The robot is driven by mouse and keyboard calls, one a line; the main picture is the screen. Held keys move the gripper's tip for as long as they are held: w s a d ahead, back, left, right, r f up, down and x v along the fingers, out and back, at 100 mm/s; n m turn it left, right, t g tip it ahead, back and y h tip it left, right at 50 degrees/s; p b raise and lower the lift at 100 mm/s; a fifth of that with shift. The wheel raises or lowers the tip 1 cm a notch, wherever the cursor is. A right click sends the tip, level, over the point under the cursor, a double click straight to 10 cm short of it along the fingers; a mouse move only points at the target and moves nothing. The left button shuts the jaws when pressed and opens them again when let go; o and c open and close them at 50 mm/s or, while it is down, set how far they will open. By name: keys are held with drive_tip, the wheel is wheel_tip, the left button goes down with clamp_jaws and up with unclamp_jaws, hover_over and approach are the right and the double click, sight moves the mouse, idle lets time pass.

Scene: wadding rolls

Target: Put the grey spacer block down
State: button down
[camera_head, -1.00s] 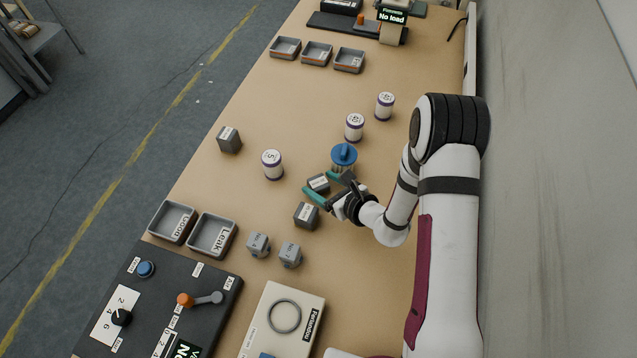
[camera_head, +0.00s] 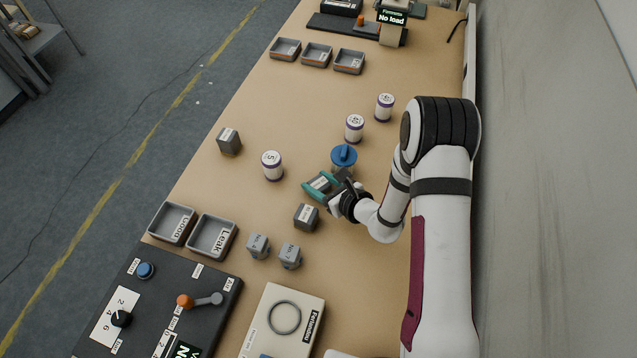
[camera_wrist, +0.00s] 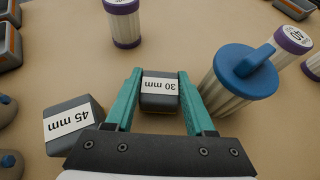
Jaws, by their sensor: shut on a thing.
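The grey spacer block (camera_wrist: 159,92), with a white label reading 30 mm, is between the two teal fingers of my gripper (camera_wrist: 160,88) in the wrist view. My gripper is shut on it, with a finger against each side. In the head view the block (camera_head: 320,183) shows between the fingers of my gripper (camera_head: 321,186), low over the table. I cannot tell whether it touches the table. A second grey block (camera_head: 306,217), labelled 45 mm in the wrist view (camera_wrist: 72,125), stands just beside my gripper. A third dark grey block (camera_head: 229,142) stands farther left.
A blue-lidded ribbed jar (camera_head: 343,160) stands close to my gripper. White rolls (camera_head: 272,166) with purple ends stand nearby. Two small grey blocks (camera_head: 258,246), two labelled trays (camera_head: 212,237) and a black control panel (camera_head: 150,310) are at the front. The table between the rolls and the back trays (camera_head: 317,55) is clear.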

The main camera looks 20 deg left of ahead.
wheel_tip(320, 180, up, 10)
wheel_tip(320, 180, up, 5)
hover_over(319, 183)
drive_tip(key=w, duration=0.1)
drive_tip(key=w+d+m+t+h, duration=0.2)
drive_tip(key=w+d+m+h, duration=0.1)
drive_tip(key=w+d, duration=1)
drive_tip(key=w+d+m+t+h, duration=0.35)
drive_tip(key=w+d, duration=0.75)
drive_tip(key=w, duration=0.4)
drive_tip(key=shift+g+y, duration=0.45)
wheel_tip(319, 183, down, 15)
drive_tip(key=shift+a, duration=0.1)
drive_tip(key=shift+f, duration=0.1)
drive_tip(key=shift+c, duration=1.3)
unclamp_jaws()
